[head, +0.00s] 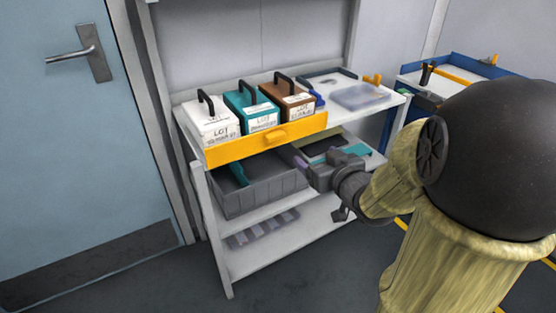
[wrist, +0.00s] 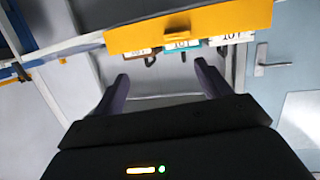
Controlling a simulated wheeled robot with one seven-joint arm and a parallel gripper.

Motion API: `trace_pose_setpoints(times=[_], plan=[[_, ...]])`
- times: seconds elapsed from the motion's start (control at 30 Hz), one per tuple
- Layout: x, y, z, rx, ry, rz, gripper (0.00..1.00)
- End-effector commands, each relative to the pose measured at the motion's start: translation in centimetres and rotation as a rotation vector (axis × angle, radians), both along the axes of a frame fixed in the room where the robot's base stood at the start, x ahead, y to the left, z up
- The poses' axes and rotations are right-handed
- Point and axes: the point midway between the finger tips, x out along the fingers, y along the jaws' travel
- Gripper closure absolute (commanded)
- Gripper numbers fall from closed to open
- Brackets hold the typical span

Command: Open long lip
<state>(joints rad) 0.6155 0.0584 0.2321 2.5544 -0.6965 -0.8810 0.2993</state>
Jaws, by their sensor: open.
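The long lip (head: 265,139) is a yellow-orange panel along the front edge of the upper shelf. It stands upright in front of three boxes and has a raised tab handle (head: 276,137) at its middle. In the wrist view the lip (wrist: 228,22) crosses the top, with its handle (wrist: 182,39) on it. My gripper (head: 300,160) is below the lip, in front of the lower shelf, apart from the lip. Its two purple-grey fingers (wrist: 162,82) are spread, with nothing between them.
White (head: 212,127), teal (head: 263,119) and brown (head: 298,102) labelled boxes with black handles stand behind the lip. A grey bin (head: 262,192) is on the shelf below. A clear tray (head: 361,97) lies at the upper shelf's right. A blue door (head: 80,140) is at left.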

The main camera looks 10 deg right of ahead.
Motion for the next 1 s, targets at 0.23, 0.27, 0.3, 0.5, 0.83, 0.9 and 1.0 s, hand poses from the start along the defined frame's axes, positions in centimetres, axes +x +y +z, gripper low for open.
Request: trace_pose_setpoints(times=[0.23,0.27,0.3,0.5,0.83,0.9,1.0], plan=[[-0.5,0.3,-4.2,0.058,-0.164,0.101,0.24],[-0.6,0.4,-4.3,0.064,-0.180,0.111,0.24],[-0.8,0.5,-4.4,0.071,-0.197,0.123,0.24],[-1.1,0.8,-4.2,0.087,-0.233,0.155,0.24],[-1.0,0.8,-4.0,0.087,-0.232,0.155,0.24],[-0.8,0.9,-3.9,0.088,-0.232,0.156,0.24],[-0.4,1.0,-3.8,0.091,-0.231,0.157,0.24]])
